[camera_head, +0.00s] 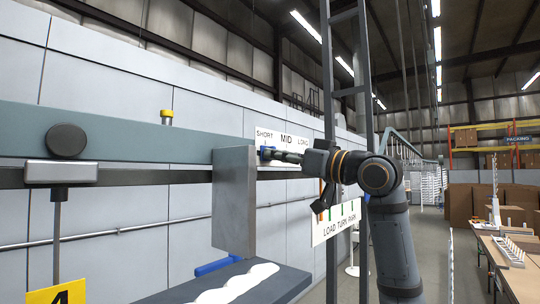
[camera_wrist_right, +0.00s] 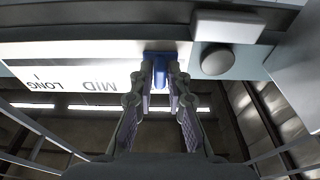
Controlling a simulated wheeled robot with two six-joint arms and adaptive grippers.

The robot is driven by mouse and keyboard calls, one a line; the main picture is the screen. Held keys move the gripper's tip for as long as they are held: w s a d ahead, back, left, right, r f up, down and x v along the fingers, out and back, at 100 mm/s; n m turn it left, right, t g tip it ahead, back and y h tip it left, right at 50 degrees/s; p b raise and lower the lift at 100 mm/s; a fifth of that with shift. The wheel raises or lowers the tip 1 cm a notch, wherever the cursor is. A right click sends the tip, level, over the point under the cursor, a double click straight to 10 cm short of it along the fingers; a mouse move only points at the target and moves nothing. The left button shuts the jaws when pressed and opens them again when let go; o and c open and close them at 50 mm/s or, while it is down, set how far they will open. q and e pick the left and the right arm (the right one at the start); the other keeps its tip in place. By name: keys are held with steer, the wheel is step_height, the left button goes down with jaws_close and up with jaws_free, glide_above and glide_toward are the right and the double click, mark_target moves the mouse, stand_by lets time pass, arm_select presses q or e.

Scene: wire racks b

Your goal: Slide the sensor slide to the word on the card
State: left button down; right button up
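A white scale plate (camera_head: 300,140) reads SHORT, MID, LONG from left to right on the grey rail. The sensor slide, a small blue piece (camera_head: 267,153), sits below the SHORT end, left of MID. My right gripper (camera_head: 279,155) reaches it from the right. In the right wrist view the blue tab (camera_wrist_right: 160,72) stands between my right fingertips (camera_wrist_right: 161,78); the plate (camera_wrist_right: 85,72) is upside down there, with SHORT hidden. The fingers are close to the tab, but I cannot tell whether they press on it. No card naming one of these words is readable. My left gripper is out of view.
A grey block (camera_head: 234,202) hangs left of the slide. A blue handle (camera_head: 215,266) shows below it. A LOAD TURN PARK sign (camera_head: 337,224) is lower right. A yellow card (camera_head: 70,292) with a cut-off figure is at bottom left. Benches (camera_head: 510,250) stand far right.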

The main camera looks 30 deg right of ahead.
jaws_close()
steer(key=shift+d, duration=0.15)
steer(key=shift+w+d, duration=0.4)
steer(key=shift+d, duration=0.5)
steer(key=shift+w+d, duration=0.35)
steer(key=shift+d, duration=0.6)
